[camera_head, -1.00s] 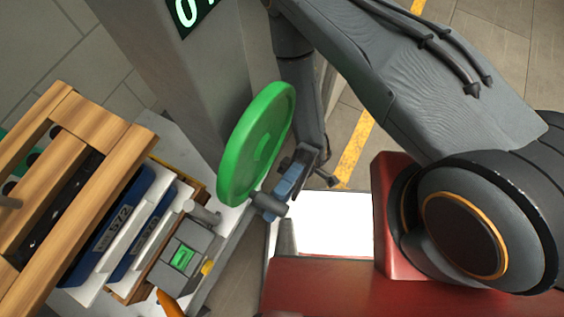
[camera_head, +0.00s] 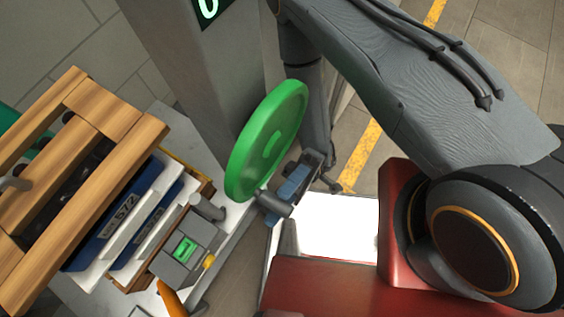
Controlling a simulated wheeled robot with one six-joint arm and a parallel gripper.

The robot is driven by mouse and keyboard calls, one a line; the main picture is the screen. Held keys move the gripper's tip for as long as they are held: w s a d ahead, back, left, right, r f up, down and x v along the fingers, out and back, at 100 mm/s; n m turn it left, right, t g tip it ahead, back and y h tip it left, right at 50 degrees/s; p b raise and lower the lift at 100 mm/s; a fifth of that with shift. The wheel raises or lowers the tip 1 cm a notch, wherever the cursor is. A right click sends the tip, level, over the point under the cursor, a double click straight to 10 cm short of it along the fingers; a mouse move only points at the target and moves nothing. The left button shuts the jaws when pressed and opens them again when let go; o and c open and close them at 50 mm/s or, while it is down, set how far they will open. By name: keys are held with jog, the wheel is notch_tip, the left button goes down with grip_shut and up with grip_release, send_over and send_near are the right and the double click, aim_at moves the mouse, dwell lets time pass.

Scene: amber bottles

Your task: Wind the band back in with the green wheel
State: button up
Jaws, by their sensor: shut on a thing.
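The green wheel (camera_head: 262,145) stands tilted beside a grey post, at the middle of the view. A short dark mark or slot shows near the middle of its face. My gripper (camera_head: 281,196) is at the wheel's lower right side, with blue parts near its fingers. It is shut on the green wheel's side, by a short grey cylindrical part at the lower edge; the exact contact is partly hidden. I cannot make out the band.
A grey post (camera_head: 216,85) with a lit display rises behind the wheel. At left are a wooden slatted crate (camera_head: 105,115), blue-and-white numbered trays (camera_head: 125,215) and a grey box with a green screen (camera_head: 185,250). An orange piece (camera_head: 172,300) is at the bottom.

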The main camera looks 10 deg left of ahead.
jog(key=shift+f, duration=0.1)
jog(key=b+v, duration=0.2)
jog(key=v, duration=0.5)
jog(key=shift+w+f, duration=0.2)
jog(key=shift+w, duration=0.1)
jog(key=shift+d, duration=0.1)
